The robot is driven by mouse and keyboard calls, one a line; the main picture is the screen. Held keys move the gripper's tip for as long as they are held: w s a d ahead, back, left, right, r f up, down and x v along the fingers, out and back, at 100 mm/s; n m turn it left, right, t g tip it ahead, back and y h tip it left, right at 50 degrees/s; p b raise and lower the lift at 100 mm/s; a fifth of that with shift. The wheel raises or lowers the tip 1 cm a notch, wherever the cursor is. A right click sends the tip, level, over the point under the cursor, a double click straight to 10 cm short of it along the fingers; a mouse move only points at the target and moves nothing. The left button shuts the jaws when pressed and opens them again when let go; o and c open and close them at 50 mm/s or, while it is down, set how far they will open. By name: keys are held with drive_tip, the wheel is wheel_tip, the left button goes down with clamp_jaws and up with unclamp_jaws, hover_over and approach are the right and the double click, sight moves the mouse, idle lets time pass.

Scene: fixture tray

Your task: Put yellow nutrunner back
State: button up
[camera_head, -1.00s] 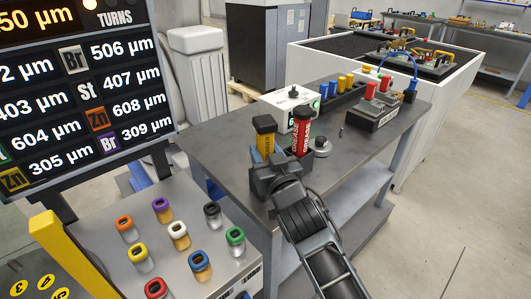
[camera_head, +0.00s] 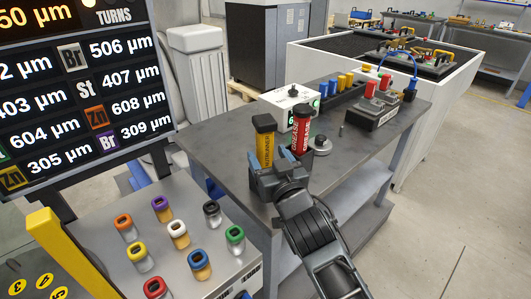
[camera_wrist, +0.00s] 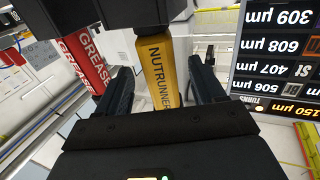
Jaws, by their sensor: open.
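The yellow nutrunner (camera_head: 266,149) with a black top stands upright on the dark bench in the head view, beside the red grease tube (camera_head: 302,130). In the wrist view the yellow nutrunner (camera_wrist: 157,68) shows its lettering and lies between the two fingers, with a gap on each side. The red grease tube (camera_wrist: 87,58) is left of the fingers there. My gripper (camera_head: 282,168) is open at the near side of the nutrunner and hides its lower end in the head view. It also shows in the wrist view (camera_wrist: 160,82).
A white box with a green display (camera_head: 292,108) stands behind the tools. A small round grey part (camera_head: 320,145) sits right of the grease tube. A grey block with red tops (camera_head: 375,112) is farther right. Several colour-capped jars (camera_head: 180,238) stand on the near-left table.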

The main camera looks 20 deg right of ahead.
drive_tip(key=s+b, duration=0.1)
drive_tip(key=s, duration=0.8)
drive_tip(key=shift+s+a, duration=0.15)
drive_tip(key=shift+a, duration=0.2)
drive_tip(key=s+f+g+y, duration=0.1)
drive_tip(key=s+f, duration=0.3)
drive_tip(key=s, duration=0.6)
drive_tip(key=s+f+g, duration=0.1)
drive_tip(key=s+f, duration=0.3)
drive_tip(key=s, duration=0.5)
drive_tip(key=s+r, duration=0.2)
drive_tip(key=s, duration=0.7)
drive_tip(key=s+d+r+g, duration=0.1)
drive_tip(key=s+r, duration=0.1)
drive_tip(key=s, duration=0.8)
drive_tip(key=shift+r+n, duration=0.3)
drive_tip(key=shift+n, duration=0.1)
